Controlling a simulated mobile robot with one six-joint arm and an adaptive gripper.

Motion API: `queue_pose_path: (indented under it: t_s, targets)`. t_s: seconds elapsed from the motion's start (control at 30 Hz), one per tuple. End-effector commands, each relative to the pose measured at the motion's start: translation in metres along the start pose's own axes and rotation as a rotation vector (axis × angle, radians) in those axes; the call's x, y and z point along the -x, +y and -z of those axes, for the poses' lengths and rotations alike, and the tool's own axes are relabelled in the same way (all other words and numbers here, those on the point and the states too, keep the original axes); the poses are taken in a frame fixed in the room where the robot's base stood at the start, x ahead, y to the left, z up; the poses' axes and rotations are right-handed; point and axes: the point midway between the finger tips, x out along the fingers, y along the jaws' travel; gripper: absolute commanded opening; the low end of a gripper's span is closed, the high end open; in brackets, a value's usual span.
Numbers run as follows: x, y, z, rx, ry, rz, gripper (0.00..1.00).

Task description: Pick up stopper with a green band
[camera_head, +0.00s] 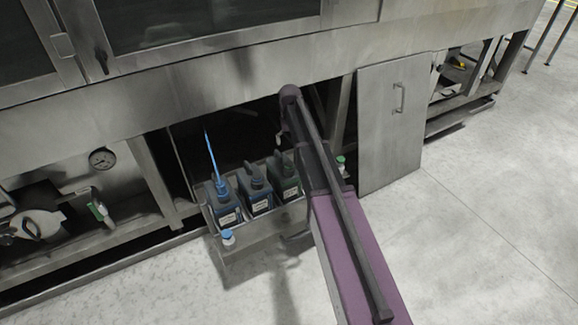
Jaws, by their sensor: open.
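A small pale stopper with a green band (340,161) shows just right of my arm, at the right end of the pulled-out metal tray (262,240). My arm passes close to its left side in the picture, and its lower part is hard to make out. A similar pale stopper with a blue band (228,237) is at the tray's front left corner. I cannot make out my gripper; my purple and dark arm reaches from the lower right toward the dark opening under the machine and hides part of the tray.
Several dark labelled jugs stand in the tray; the left one (224,208) has a thin blue tube rising from it. A metal door panel (391,125) stands right of the opening. The machine's steel edge (170,100) overhangs above. The floor (470,220) at right is clear.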

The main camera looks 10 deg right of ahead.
Motion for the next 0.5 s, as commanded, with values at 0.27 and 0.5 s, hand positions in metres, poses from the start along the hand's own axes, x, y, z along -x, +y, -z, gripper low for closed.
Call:
queue_pose_path:
  t_s: [0.27, 0.5]
  targets:
    - [-0.001, 0.001, -0.001, -0.001, 0.0, 0.0, 1.0]
    - [-0.011, 0.001, -0.001, -0.001, 0.0, 0.0, 1.0]
